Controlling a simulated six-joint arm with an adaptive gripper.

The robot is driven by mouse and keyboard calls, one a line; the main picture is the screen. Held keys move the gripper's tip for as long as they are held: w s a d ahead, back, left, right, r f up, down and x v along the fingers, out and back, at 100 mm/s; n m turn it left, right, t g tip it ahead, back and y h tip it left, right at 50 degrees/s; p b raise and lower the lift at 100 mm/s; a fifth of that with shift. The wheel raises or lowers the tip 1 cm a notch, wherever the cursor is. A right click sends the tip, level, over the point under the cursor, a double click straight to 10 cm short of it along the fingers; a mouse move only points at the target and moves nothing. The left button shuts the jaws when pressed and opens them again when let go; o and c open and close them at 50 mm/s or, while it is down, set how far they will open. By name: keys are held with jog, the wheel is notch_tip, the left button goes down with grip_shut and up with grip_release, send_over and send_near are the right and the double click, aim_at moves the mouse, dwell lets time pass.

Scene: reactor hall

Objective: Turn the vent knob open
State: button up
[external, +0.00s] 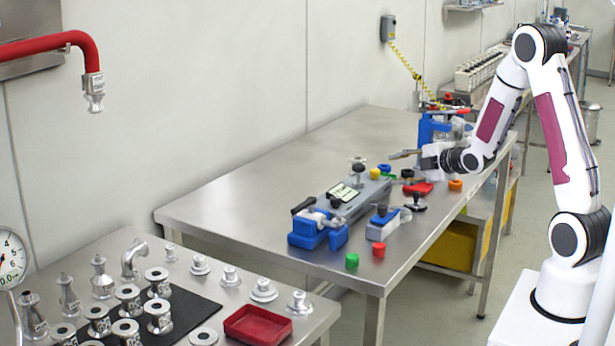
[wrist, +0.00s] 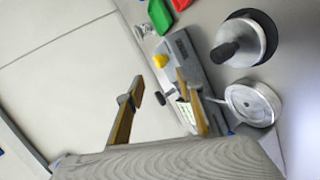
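A long grey device (external: 362,197) lies on the steel table, with a pale label panel and black knobs. One black knob (external: 358,169) stands on a post at its far end, and another black knob (external: 335,202) is nearer. Which one is the vent knob I cannot tell. My gripper (external: 404,154) is above the table, behind and to the right of the device, apart from it. In the wrist view, my gripper's two fingers (wrist: 160,80) are spread with nothing between them. Beyond them show the grey device (wrist: 187,52) and a black knob (wrist: 160,98).
A blue stand (external: 427,130) is close to my gripper. A yellow cap (external: 375,173), a red piece (external: 418,188), and a round black-handled part (external: 415,202) lie near the device. A blue clamp (external: 318,228) sits in front. The table's left part is clear.

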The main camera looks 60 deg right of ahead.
aim_at(375, 170)
jog(key=m, duration=1.6)
jog(key=shift+w+d+r, duration=0.2)
jog(key=shift+w+d, duration=0.1)
jog(key=shift+w+f, duration=0.1)
jog(key=shift+x, duration=3.8)
jog(key=shift+d, duration=0.1)
grip_shut()
